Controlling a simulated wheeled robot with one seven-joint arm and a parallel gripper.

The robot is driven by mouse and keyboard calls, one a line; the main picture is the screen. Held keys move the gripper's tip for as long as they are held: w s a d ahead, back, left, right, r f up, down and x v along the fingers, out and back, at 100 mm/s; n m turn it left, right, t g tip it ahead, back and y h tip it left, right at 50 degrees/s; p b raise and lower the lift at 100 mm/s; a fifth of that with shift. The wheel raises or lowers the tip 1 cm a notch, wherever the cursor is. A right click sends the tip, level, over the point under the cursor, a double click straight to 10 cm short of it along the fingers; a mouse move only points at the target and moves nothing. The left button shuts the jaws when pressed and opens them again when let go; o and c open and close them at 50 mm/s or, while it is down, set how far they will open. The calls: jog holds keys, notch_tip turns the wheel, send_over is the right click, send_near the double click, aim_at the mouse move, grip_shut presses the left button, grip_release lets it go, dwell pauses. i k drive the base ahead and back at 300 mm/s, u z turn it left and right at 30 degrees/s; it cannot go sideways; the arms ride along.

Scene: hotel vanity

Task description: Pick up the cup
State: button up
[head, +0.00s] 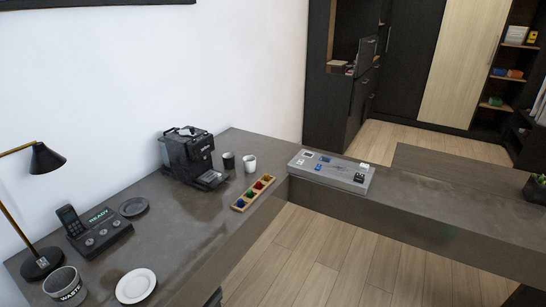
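Two small cups stand upright side by side on the dark desk (185,228), just right of the coffee machine. One is a black cup (229,160) and the other is a white cup (249,164). They look close together, with the white one to the right. My gripper cannot be made out in the head view.
A black coffee machine (188,155) stands left of the cups. A wooden tray (240,207) with coloured pieces lies in front, and a grey panel (332,174) to the right. A phone (95,232), lamp (46,160), white plate (136,286), dark plate (134,206) and WASTE bin (65,286) are at left.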

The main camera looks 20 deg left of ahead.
aim_at(251, 163)
jog(key=u, duration=0.25)
jog(key=i, duration=1.2)
jog(key=u, duration=0.85)
jog(key=i, duration=0.65)
jog(key=u, duration=0.4)
